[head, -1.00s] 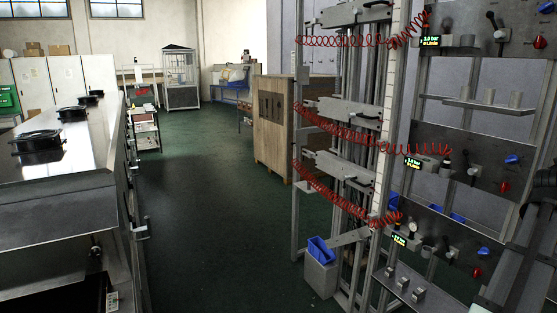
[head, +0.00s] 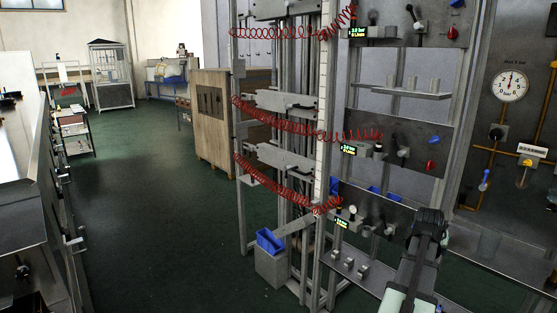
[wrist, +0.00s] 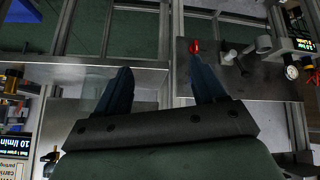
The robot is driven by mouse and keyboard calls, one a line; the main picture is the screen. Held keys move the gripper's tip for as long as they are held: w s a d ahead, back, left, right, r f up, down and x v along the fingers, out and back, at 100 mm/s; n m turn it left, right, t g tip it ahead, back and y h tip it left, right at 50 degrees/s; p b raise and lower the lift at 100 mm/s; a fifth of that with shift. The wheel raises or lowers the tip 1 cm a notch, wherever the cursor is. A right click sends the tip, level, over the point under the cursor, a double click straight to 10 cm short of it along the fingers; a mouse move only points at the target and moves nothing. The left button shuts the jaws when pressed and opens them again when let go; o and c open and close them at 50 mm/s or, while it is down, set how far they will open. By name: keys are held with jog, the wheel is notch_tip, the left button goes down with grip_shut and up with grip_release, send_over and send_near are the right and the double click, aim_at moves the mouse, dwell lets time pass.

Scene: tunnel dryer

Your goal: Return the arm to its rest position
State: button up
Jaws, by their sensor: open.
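My arm shows at the lower right of the head view, in front of the rack of panels; its fingertips cannot be made out there. In the wrist view my gripper (wrist: 161,88) has its two dark fingers spread well apart with nothing between them. Beyond the fingers are a grey metal panel and frame bars (wrist: 150,75), with a small red knob (wrist: 194,47) past the right finger. The fingers touch nothing that I can see.
A rack with grey valve panels (head: 408,150), red coiled hoses (head: 300,128) and blue bins (head: 270,240) stands close by. A gauge panel (head: 510,87) is at right. A wooden crate (head: 212,125) stands farther back. The green floor (head: 150,200) at centre left is clear.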

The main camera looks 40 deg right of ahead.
jog(key=w+a+f+n+y, duration=0.25)
jog(key=w+a+f, duration=0.35)
jog(key=a+f, duration=0.6)
jog(key=w+a+f+n+g+y, duration=0.1)
jog(key=w+a+f+y, duration=0.3)
jog(key=a+f, duration=0.8)
jog(key=w+a+f+n+y, duration=0.2)
jog(key=w+a+f, duration=0.5)
jog(key=a+f, duration=0.5)
jog(key=s+a+f+n+g, duration=0.2)
jog(key=s+a+f+n, duration=0.1)
jog(key=a, duration=0.8)
jog(key=s+a+f+n+g, duration=0.2)
jog(key=s+a+f, duration=0.4)
jog(key=a, duration=0.6)
jog(key=s+a+f+n+g, duration=0.2)
jog(key=s+a+f+n, duration=0.2)
jog(key=a+f, duration=0.4)
jog(key=shift+s+a+h, duration=0.45)
jog(key=shift+s+a, duration=0.3)
jog(key=shift+a, duration=1.25)
